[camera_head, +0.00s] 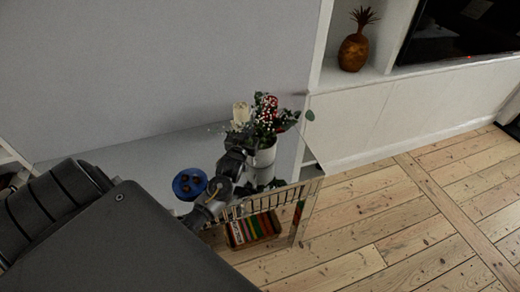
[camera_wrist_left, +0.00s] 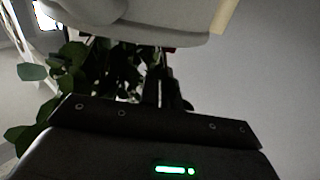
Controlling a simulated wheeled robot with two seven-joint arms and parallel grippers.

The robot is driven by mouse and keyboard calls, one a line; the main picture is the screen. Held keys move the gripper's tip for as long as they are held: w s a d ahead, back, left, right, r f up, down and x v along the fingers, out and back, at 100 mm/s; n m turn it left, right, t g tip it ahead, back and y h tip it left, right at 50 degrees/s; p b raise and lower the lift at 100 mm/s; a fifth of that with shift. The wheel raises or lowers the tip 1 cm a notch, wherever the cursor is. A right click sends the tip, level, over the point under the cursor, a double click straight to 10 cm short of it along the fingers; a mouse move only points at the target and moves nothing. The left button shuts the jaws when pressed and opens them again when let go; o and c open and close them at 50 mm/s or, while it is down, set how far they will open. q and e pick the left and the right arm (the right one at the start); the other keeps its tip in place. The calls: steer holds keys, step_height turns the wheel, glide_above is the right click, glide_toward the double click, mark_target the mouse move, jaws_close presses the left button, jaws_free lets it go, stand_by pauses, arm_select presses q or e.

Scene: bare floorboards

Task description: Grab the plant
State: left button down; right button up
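The plant (camera_head: 266,118) is a bunch of red and white flowers with green leaves in a white pot (camera_head: 265,156). It stands upright near the right end of a narrow table against the wall. My left gripper (camera_head: 236,160) is at the left side of the pot, partly overlapping the flowers; whether it touches is unclear. In the left wrist view, green leaves (camera_wrist_left: 72,62) fill the space beyond the dark gripper body, and a pale rounded surface crosses the top. The fingertips are largely hidden among dark leaves, so their opening is unclear. My right gripper is out of view.
A blue bowl (camera_head: 189,184) with dark round items sits on the table (camera_head: 150,150), just left of my gripper. Several colourful books (camera_head: 252,229) are below the tabletop. A pineapple ornament (camera_head: 353,50) stands in a wall niche. The wooden floor (camera_head: 400,225) at right is clear.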

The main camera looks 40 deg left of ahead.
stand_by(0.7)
arm_select(q)
steer(key=shift+r, duration=0.2)
steer(key=shift+a, duration=0.1)
steer(key=shift+w, duration=0.1)
